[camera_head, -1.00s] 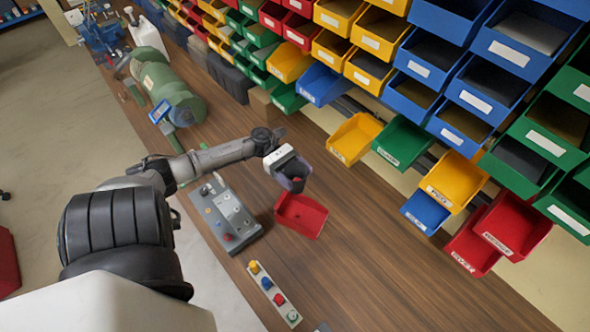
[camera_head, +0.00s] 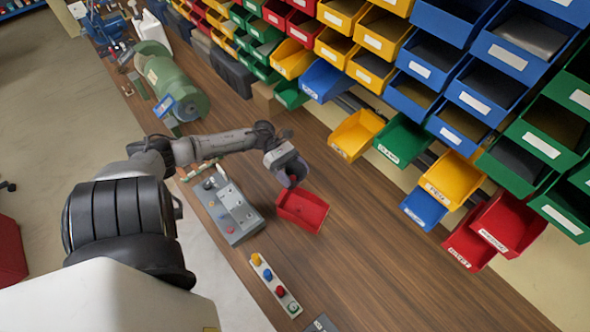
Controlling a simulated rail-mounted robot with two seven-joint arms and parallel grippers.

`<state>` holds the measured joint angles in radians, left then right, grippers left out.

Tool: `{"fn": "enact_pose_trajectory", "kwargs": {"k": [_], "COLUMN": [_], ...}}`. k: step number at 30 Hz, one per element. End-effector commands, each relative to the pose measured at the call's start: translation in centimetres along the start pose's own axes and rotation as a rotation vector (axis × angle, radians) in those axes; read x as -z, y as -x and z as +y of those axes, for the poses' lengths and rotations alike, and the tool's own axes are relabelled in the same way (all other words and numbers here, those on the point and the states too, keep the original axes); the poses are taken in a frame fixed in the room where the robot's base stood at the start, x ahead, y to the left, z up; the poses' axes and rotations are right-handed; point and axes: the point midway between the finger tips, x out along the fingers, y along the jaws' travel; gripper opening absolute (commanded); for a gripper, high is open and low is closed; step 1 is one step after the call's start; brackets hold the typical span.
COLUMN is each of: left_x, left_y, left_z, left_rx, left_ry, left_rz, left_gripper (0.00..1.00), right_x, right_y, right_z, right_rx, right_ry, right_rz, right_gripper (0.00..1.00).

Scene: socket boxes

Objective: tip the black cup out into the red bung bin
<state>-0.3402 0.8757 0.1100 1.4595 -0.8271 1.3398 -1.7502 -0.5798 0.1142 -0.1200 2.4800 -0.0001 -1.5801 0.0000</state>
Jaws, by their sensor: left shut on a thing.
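The black cup (camera_head: 293,173) is held above the bench, just beyond the upper left rim of the red bin, and looks tilted compared with before. My left gripper (camera_head: 284,162) is shut on the cup. The red bung bin (camera_head: 303,211) stands on the wooden bench with its inside largely in view; I cannot make out anything lying in it. The cup's inside is mostly turned from view, so its contents cannot be told. My right gripper is not in view.
A grey box with coloured knobs (camera_head: 229,212) sits left of the red bin. A strip with coloured buttons (camera_head: 275,285) lies nearer. Racks of coloured bins (camera_head: 430,90) line the back. A green machine (camera_head: 173,85) stands farther left. The bench right of the bin is clear.

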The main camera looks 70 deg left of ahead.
Motion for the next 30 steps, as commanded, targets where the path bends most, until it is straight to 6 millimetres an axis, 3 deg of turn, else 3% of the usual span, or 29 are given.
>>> {"fn": "enact_pose_trajectory", "kwargs": {"k": [30], "left_x": [4.2], "left_y": [0.1], "left_z": [0.0], "left_rx": [0.000], "left_ry": [0.135], "left_rz": [0.331], "left_gripper": [0.49], "right_x": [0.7], "right_y": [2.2], "right_z": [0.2], "right_rx": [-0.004], "right_ry": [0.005], "right_rz": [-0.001], "right_gripper": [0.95]}}
